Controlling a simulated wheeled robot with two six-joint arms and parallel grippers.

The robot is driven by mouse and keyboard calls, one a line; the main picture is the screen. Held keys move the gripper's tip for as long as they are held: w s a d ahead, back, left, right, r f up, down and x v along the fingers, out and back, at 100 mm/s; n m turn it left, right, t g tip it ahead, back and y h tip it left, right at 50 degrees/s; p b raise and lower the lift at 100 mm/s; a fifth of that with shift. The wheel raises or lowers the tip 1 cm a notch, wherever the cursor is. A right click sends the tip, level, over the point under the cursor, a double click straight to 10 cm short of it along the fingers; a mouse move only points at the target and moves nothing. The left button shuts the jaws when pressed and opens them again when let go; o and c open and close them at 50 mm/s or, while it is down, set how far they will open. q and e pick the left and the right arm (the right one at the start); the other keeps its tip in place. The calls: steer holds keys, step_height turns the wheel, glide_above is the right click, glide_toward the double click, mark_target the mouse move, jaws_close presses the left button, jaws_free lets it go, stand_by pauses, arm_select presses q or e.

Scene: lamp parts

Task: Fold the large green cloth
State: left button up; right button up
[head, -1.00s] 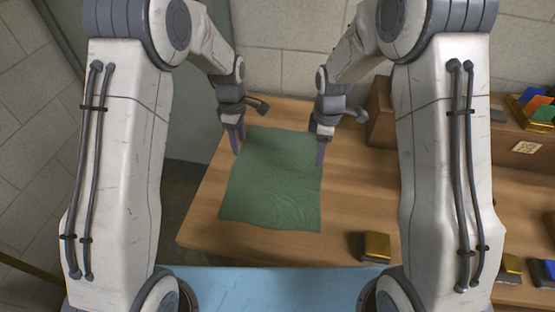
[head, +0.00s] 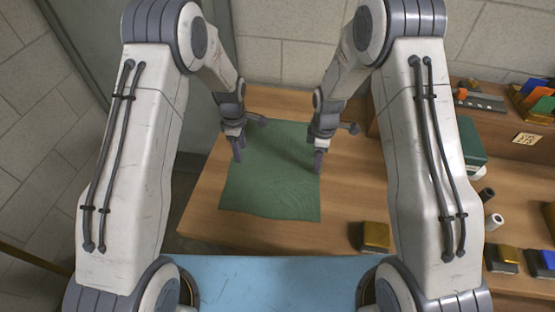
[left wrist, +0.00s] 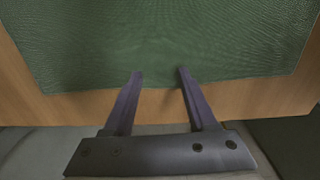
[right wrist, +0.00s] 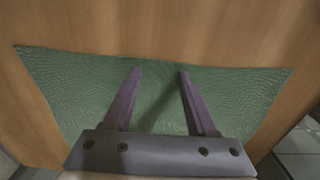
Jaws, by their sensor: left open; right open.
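The large green cloth (head: 270,185) lies spread flat on the wooden table, with slight ripples on its surface. My left gripper (head: 237,158) is open and empty at the cloth's left edge. In the left wrist view, its fingertips (left wrist: 160,74) show over the border of the cloth (left wrist: 165,40). My right gripper (head: 318,170) is open and empty at the cloth's right edge. Whether the fingers touch the cloth cannot be told.
A black and yellow block (head: 375,237) sits right of the cloth on the table (head: 345,200). A green box (head: 470,145), small cylinders (head: 493,222) and more blocks (head: 505,257) lie further right. A wooden shelf (head: 500,130) stands at the back right. A blue surface (head: 275,285) is in front.

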steer(key=shift+f, duration=0.1)
arm_select(q)
steer(key=shift+f, duration=0.25)
arm_select(e)
steer(key=shift+f, duration=0.15)
arm_select(q)
steer(key=shift+r, duration=0.1)
steer(key=shift+c, duration=0.3)
arm_select(e)
steer(key=shift+c, duration=0.3)
arm_select(q)
jaws_close()
arm_select(e)
jaws_close()
